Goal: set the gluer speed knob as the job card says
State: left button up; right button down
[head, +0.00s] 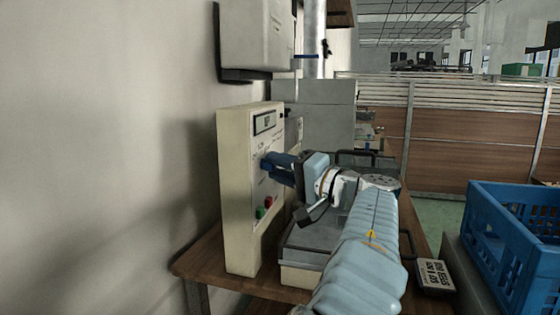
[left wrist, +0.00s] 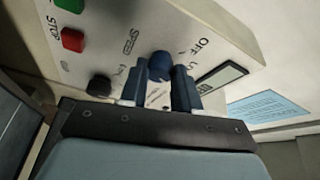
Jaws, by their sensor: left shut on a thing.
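The cream control panel (head: 236,190) stands upright against the wall on a wooden bench. The left wrist view shows its face (left wrist: 120,35) with the printed words SPEED and OFF. A round blue speed knob (left wrist: 160,66) sits between the two dark blue fingers of my left gripper (left wrist: 158,88), which is shut on it. In the head view my left gripper (head: 271,164) reaches the panel from the right and hides the knob. A small card with dark print (head: 435,276) lies at the lower right; I cannot read it. The knob's exact setting cannot be read.
A display (head: 265,122) is near the panel's top, with red (head: 268,201) and green (head: 260,213) buttons lower down. A black knob (left wrist: 99,85) is beside the gripper. A grey box (head: 248,35) hangs above. A blue crate (head: 500,235) stands at the right.

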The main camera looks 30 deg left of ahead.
pick_arm(q)
jog(key=shift+r+m+h+p, duration=0.15)
jog(key=shift+m+h+p, duration=0.55)
jog(key=shift+m, duration=1.3)
jog(key=o, duration=1.1)
jog(key=shift+c, duration=0.2)
jog(key=s+d+r, duration=0.1)
jog(key=s+d, duration=0.1)
jog(key=d, duration=1.1)
jog(key=shift+d+b, duration=0.35)
jog(key=shift+b, duration=0.1)
